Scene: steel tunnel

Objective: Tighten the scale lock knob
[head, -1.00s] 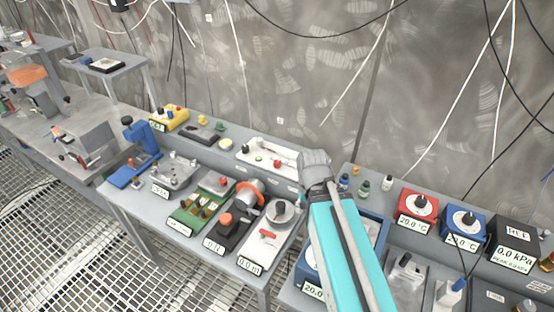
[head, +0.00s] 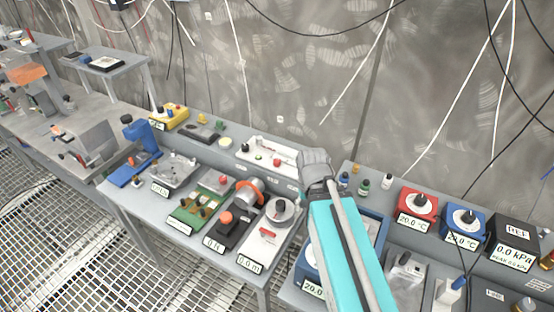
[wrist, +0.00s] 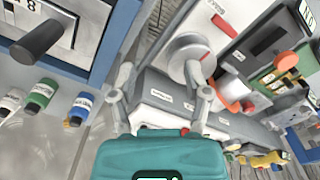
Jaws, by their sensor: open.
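A white instrument (head: 254,248) with a 0.0 readout stands near the right end of the left bench. It carries a round grey dial (head: 281,211) with a dark centre and a small red piece (head: 267,232). I cannot tell for certain which part is the scale lock knob. In the head view my arm hides the fingers.
Small bottles (head: 364,187) stand right of my wrist. A blue-framed box (wrist: 75,35) with a dark handle is close on the left in the wrist view. A green instrument (head: 203,207) and an orange-ringed one (head: 248,191) crowd the dial's left. Cables hang along the wall.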

